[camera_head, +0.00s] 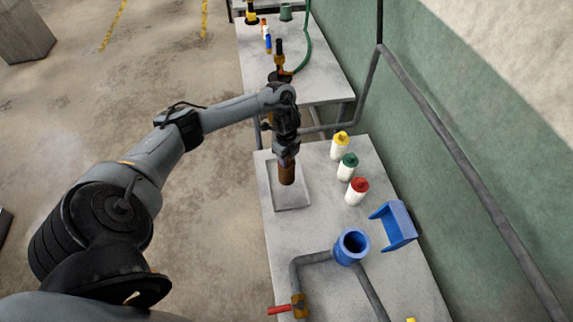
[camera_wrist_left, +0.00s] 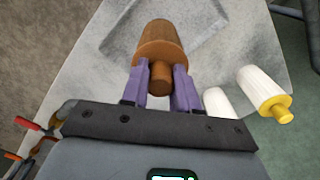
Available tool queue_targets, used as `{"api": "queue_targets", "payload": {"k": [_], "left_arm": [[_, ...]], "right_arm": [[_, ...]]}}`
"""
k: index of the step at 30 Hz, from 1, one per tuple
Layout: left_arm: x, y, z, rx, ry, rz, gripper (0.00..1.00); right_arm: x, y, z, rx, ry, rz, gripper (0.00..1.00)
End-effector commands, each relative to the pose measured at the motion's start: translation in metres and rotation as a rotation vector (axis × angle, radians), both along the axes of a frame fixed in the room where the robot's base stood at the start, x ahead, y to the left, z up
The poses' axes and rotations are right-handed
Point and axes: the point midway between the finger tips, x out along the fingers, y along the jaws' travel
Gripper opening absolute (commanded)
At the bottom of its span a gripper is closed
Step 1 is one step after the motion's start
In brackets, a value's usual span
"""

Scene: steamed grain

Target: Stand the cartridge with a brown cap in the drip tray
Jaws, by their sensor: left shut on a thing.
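My left gripper (camera_head: 285,155) is shut on a brown cartridge (camera_head: 287,174) over the drip tray (camera_head: 292,208). In the left wrist view the purple fingers of the gripper (camera_wrist_left: 160,88) close around the cartridge's narrow brown end, and its wider brown body (camera_wrist_left: 158,42) points away from the gripper. In the head view the cartridge hangs roughly upright below the fingers. The tray is a shallow grey square with a low rim; part of it also shows in the wrist view (camera_wrist_left: 205,30). I cannot tell whether the cartridge's lower end touches the tray.
White bottles with yellow (camera_head: 340,145), green (camera_head: 347,167) and red (camera_head: 357,191) caps stand right of the tray. A blue holder (camera_head: 397,227), a blue cup (camera_head: 351,246) and grey pipe with a red-handled valve (camera_head: 298,305) are nearer. A second table (camera_head: 325,85) lies beyond.

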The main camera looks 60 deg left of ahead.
Motion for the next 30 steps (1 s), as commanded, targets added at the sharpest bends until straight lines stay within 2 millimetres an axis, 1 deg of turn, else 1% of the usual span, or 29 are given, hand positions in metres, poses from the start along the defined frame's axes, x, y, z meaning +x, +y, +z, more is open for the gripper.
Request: {"api": "queue_targets", "payload": {"k": [1,4,8,21,22,26,27,30], "left_arm": [[0.000,-0.001,-0.008,-0.002,0.000,0.001,0.00],[-0.001,-0.001,-0.022,-0.003,0.002,0.002,0.00],[0.000,0.000,-0.033,-0.002,0.002,0.002,0.00],[0.000,-0.001,-0.039,0.000,0.000,0.001,0.00],[0.000,-0.001,-0.039,0.000,0.001,0.001,0.32],[0.000,-0.001,-0.039,0.000,0.001,0.001,0.52],[0.000,-0.001,-0.039,0.000,0.001,0.001,0.55],[0.000,-0.001,-0.039,0.000,0.001,0.001,0.55]], "right_arm": [[0.000,0.000,-0.005,0.000,0.000,0.000,0.49],[0.000,0.000,-0.012,0.000,-0.001,0.000,0.49],[0.000,0.000,-0.011,0.000,0.000,0.000,0.49],[0.001,0.000,-0.012,-0.001,-0.001,0.001,0.49],[0.001,0.000,-0.011,-0.001,-0.001,0.001,0.49],[0.001,-0.001,-0.011,-0.004,-0.002,0.002,0.49],[0.001,-0.001,-0.011,-0.004,-0.002,0.002,0.49],[0.001,-0.001,-0.011,-0.004,-0.002,0.002,0.49]]}}
